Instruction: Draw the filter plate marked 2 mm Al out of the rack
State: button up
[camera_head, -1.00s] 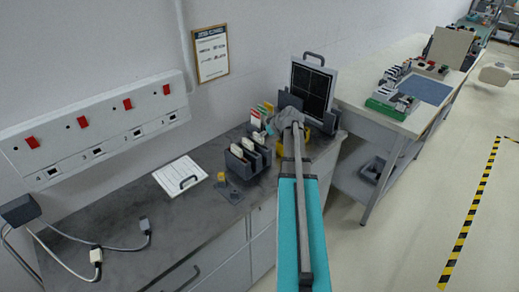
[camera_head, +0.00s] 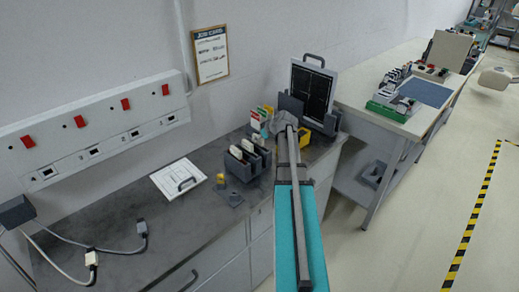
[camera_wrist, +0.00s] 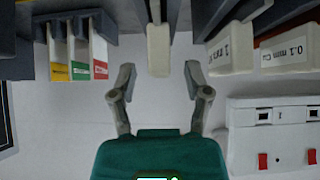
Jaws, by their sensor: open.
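The dark filter rack (camera_head: 240,170) stands on the grey counter and holds several pale-tabbed plates. In the wrist view my gripper (camera_wrist: 158,78) is open, with one finger on each side of a cream plate tab (camera_wrist: 158,50). Gaps show between the tab and both fingers. No marking shows on this tab. To its right are a tab (camera_wrist: 232,50) that seems to read 1 mm Al, and one (camera_wrist: 286,50) marked 0.1 mm Cu. I cannot make out a 2 mm Al mark. In the head view my gripper cannot be made out clearly at the arm's end.
Yellow, green and red labelled items (camera_wrist: 80,65) stand to the left in the wrist view. A dark panel (camera_head: 311,92) stands behind my arm. A socket strip (camera_head: 90,125) is on the wall.

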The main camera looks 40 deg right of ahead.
jog(key=shift+b+x, duration=0.9)
jog(key=shift+x, duration=0.75)
grip_shut()
